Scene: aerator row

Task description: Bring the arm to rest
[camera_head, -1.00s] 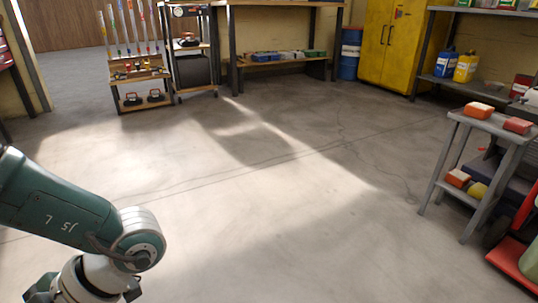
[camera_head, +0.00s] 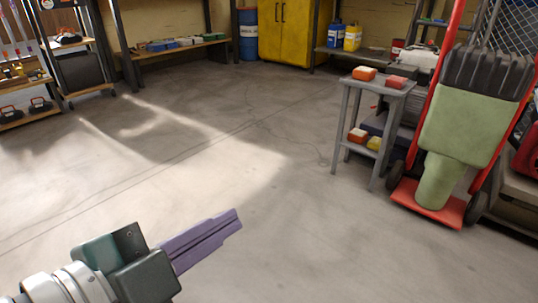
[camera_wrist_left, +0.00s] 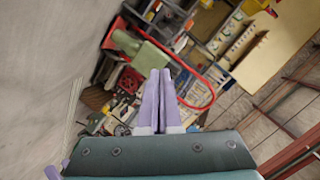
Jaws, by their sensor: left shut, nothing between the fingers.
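My left gripper (camera_head: 238,222) comes in from the lower left in the head view, with its purple fingers pointing right and slightly up over bare floor. The fingers lie together with nothing between them. In the left wrist view the two purple fingers (camera_wrist_left: 161,72) also show side by side and empty, pointing away from the dark green palm. My right gripper is in neither view.
A grey stand (camera_head: 368,84) with red and orange boxes stands at the right. Beside it is a red hand truck (camera_head: 426,205) carrying a green load (camera_head: 465,120). A yellow cabinet (camera_head: 284,30) and workbench (camera_head: 180,47) stand behind. The middle floor (camera_head: 240,130) is clear.

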